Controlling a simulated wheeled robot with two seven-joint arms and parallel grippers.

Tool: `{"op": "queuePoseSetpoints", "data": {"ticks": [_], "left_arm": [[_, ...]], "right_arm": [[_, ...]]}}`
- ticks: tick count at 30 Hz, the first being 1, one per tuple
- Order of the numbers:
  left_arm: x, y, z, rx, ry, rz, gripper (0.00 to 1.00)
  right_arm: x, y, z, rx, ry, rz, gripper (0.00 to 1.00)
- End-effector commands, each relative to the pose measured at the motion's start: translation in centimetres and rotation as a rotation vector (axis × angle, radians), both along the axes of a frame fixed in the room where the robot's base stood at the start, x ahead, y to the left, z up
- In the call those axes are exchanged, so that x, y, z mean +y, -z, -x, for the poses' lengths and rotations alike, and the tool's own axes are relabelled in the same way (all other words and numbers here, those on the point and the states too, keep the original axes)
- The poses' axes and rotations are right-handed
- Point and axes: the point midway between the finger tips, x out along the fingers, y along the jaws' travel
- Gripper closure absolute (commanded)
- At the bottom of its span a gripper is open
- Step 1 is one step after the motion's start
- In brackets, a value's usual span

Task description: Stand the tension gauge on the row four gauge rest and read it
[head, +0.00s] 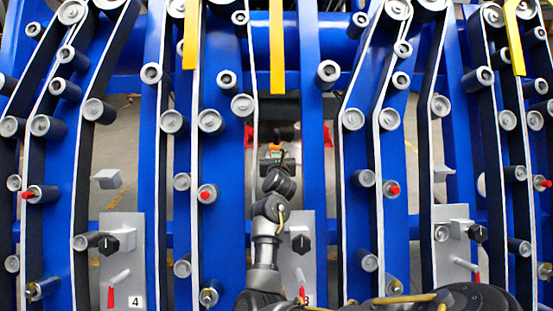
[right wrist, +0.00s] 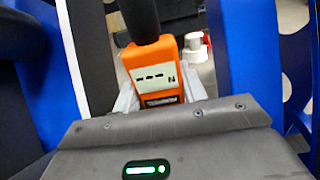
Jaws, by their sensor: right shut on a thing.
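The tension gauge (right wrist: 155,73) is an orange handheld device with a pale display showing dashes and an N. A dark cylindrical part rises from its top. My right gripper (right wrist: 160,98) is shut on its body. In the head view the gauge (head: 275,148) is a small orange patch at my right gripper (head: 277,160), in the middle gap between belts. A small grey ledge (head: 106,179), apparently the row four gauge rest, is above the panel marked 4 (head: 122,260), well left of the gauge. It looks empty. My left gripper is out of view.
Blue uprights, belts and grey rollers (head: 210,120) stand on both sides of the gauge. Another grey panel (head: 298,250) with a black knob is behind my right arm. A similar ledge (head: 441,173) is at right. Yellow bars (head: 277,45) hang above.

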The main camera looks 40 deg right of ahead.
Motion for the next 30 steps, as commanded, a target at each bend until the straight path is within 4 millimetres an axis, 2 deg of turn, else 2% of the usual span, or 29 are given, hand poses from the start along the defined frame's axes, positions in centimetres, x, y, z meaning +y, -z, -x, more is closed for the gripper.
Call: {"op": "queuePoseSetpoints", "data": {"ticks": [3,16,30], "left_arm": [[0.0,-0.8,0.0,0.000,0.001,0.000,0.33],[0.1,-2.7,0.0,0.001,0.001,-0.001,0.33],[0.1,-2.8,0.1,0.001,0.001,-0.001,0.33]], "right_arm": [[0.0,-1.5,0.0,-0.004,0.000,0.002,0.82],[0.0,-5.0,0.0,-0.003,0.000,0.001,0.82],[0.0,-5.4,0.0,-0.001,0.000,0.002,0.82]]}}
